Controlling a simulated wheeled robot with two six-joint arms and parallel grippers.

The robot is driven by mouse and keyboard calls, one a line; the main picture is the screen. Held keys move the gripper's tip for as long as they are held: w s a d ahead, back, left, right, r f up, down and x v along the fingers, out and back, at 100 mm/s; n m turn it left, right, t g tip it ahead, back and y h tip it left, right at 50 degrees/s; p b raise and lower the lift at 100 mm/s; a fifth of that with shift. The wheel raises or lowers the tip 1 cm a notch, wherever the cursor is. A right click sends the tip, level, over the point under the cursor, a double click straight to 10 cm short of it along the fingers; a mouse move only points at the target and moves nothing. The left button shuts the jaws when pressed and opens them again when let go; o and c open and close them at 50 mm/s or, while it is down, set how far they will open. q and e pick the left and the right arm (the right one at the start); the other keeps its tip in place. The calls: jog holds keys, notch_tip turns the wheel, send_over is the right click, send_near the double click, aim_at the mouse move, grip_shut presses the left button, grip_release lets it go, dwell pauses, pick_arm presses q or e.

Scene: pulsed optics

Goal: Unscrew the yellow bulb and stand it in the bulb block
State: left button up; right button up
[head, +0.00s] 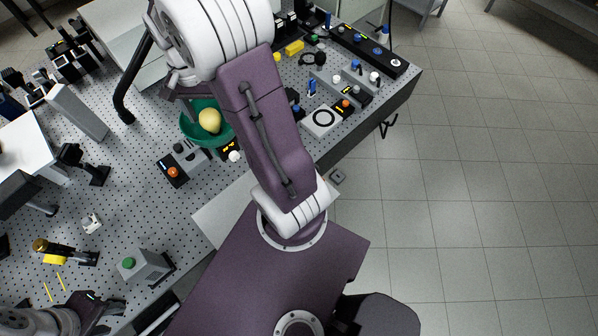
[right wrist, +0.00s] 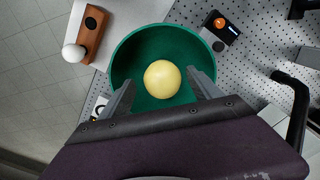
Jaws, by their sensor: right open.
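The yellow bulb (head: 209,120) sits inside a round green shade (head: 190,131) in the head view. In the right wrist view the bulb (right wrist: 162,80) shows in the middle of the green shade (right wrist: 124,60). My right gripper (right wrist: 161,84) is open, with one finger on each side of the bulb and gaps between. A brown block (right wrist: 92,35) with a dark hole and a white bulb (right wrist: 73,53) at its end lies upper left in that view; it looks like the bulb block. My left gripper (head: 95,303) is low at the left of the head view, its jaws unclear.
A box with an orange knob (head: 172,170) stands beside the shade. A grey box with a green button (head: 143,265) is nearer. A black curved post (head: 122,105) rises left of the shade. Many optics parts crowd the perforated table.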

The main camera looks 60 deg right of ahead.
jog(key=shift+w, duration=0.3)
jog(key=shift+c, duration=0.3)
jog(key=c, duration=0.5)
jog(key=shift+s, duration=0.1)
jog(key=c, duration=0.9)
jog(key=shift+r+n+p, duration=0.2)
jog(key=shift+n+p, duration=0.25)
jog(key=shift+n, duration=1.25)
pick_arm(q)
jog(key=shift+w+r, duration=0.2)
jog(key=shift+r, duration=0.5)
pick_arm(e)
jog(key=shift+f+n, duration=0.15)
jog(key=shift+n, duration=0.65)
